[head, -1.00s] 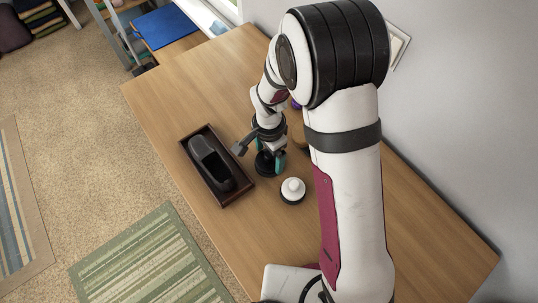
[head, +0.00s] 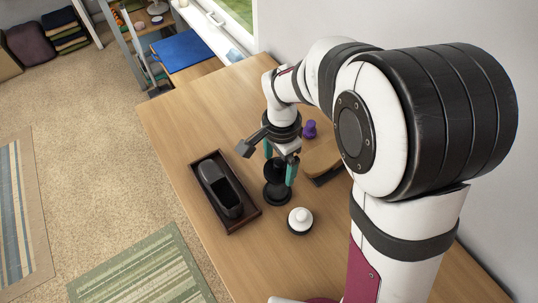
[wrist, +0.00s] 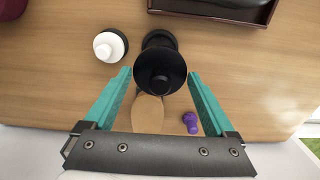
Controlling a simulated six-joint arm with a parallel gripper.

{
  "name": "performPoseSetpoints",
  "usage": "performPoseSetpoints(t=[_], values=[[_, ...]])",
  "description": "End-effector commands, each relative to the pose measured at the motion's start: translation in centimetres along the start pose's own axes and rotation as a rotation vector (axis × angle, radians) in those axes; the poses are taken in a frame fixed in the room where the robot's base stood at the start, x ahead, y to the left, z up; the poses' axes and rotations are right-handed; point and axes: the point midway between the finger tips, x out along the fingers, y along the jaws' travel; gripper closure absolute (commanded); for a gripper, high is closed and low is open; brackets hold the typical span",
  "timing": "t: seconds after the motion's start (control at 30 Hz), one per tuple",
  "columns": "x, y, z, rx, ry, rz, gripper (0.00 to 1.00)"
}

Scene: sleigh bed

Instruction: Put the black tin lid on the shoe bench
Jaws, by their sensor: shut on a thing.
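My gripper (head: 279,168) points down over the wooden tabletop, with its teal fingers on either side of a round black piece. I take this for the black tin lid (wrist: 160,82); it has a small raised knob and sits between the fingers in the wrist view. It hangs a little above a black round base (head: 277,194), which also shows behind it in the wrist view (wrist: 158,38). The fingers partly hide the lid in the head view. I cannot tell surely which surface is the shoe bench; the wooden tabletop (head: 205,125) lies beneath my gripper.
A dark tray (head: 238,224) holding a black shoe-like thing stands to the left. A white-topped black jar (head: 300,219) stands in front. A blue-topped surface (head: 183,53) lies beyond.

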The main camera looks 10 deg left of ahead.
Motion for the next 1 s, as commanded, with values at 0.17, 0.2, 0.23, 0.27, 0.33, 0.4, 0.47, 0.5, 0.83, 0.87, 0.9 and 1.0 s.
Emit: performPoseSetpoints(t=[0.17, 0.2, 0.23, 0.27, 0.33, 0.4, 0.47, 0.5, 0.83, 0.87, 0.9, 1.0], values=[[0.4, -2.7, -0.7, -0.002, 0.001, 0.001, 0.63], [0.6, -4.1, -1.0, -0.003, 0.001, 0.001, 0.63], [0.8, -5.2, -1.2, -0.003, 0.000, 0.001, 0.63], [1.0, -6.3, -1.5, -0.004, 0.000, 0.001, 0.63], [1.7, -8.8, -2.0, -0.004, 0.001, 0.002, 0.63], [2.4, -11.0, -2.4, -0.001, 0.000, 0.003, 0.63], [2.9, -12.4, -2.6, -0.002, 0.000, 0.003, 0.63], [3.1, -13.1, -2.7, -0.001, 0.000, 0.002, 0.63], [6.7, -14.0, -2.8, 0.000, -0.002, 0.003, 0.63], [7.1, -14.0, -2.8, 0.000, -0.002, 0.003, 0.63], [7.7, -14.0, -2.8, 0.000, -0.001, 0.003, 0.63], [9.0, -13.9, -2.8, 0.000, -0.001, 0.002, 0.63]])
